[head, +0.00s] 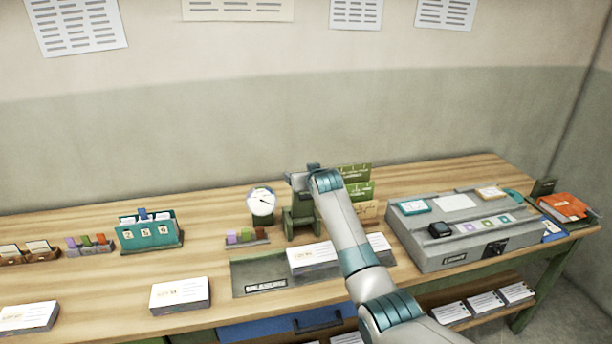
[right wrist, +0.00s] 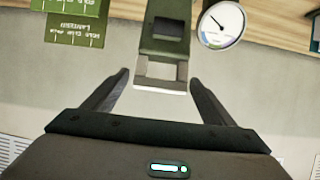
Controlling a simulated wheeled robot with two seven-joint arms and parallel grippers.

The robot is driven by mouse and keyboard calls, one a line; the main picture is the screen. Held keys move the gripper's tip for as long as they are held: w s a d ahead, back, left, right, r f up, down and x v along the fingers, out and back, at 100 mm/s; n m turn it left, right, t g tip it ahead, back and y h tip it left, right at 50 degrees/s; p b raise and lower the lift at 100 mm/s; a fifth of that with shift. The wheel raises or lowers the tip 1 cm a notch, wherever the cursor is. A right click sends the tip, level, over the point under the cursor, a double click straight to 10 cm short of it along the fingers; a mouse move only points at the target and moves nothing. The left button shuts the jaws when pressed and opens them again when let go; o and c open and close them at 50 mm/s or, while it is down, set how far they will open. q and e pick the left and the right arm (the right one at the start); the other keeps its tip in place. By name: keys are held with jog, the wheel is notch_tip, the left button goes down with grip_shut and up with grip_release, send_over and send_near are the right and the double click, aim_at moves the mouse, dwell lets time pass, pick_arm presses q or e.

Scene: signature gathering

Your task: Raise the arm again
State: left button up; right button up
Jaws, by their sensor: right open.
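My right arm reaches in from the lower right in the head view. Its gripper (head: 298,181) is over the green upright device (head: 301,222) on the table, partly hiding its top. In the right wrist view my right gripper (right wrist: 158,82) is open, with its two dark fingers apart. The green device (right wrist: 165,35) shows between and beyond the fingers, with a pale end piece near the fingertips. Nothing is clearly gripped, and I cannot tell whether a finger touches the device. My left gripper is out of view.
A round white dial (head: 261,202) stands just left of the device, and green cards (head: 355,173) stand to its right. A grey console (head: 460,235) is farther right. Stacks of white cards (head: 180,294) lie along the front. Bare table shows between them.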

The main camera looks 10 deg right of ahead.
jog(key=shift+s, duration=0.1)
jog(key=b+v, duration=0.4)
jog(key=v, duration=1.3)
jog(key=shift+s, duration=0.1)
